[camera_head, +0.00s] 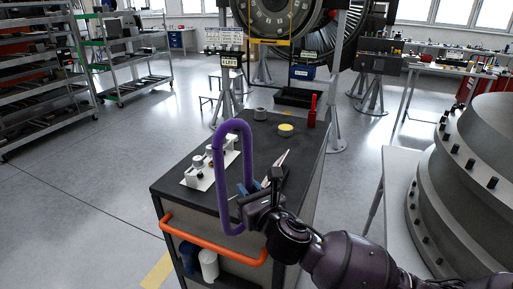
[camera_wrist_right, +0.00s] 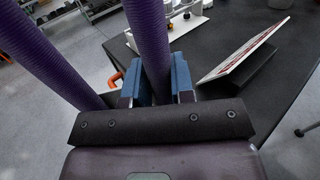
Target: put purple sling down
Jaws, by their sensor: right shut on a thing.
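The purple sling (camera_head: 217,180) is a long upright loop in the head view, in front of the left part of the cart top. My right gripper (camera_head: 246,192) is shut on one side of it, near its lower end. In the right wrist view the sling (camera_wrist_right: 150,45) passes between the blue finger pads of the gripper (camera_wrist_right: 157,82), and its other strand runs at the left. The cart's dark top (camera_head: 185,165) lies behind and below the sling. I cannot tell whether the sling touches the cart. My left gripper is not in view.
On the cart stand a white holder (camera_head: 197,180), a grey cup (camera_head: 260,114), a yellow-topped round item (camera_head: 286,130), a red bottle (camera_head: 312,112) and a tilted white-and-red card (camera_wrist_right: 245,48). An orange handle (camera_head: 215,250) edges the cart. A large grey ringed casing (camera_head: 480,170) stands right.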

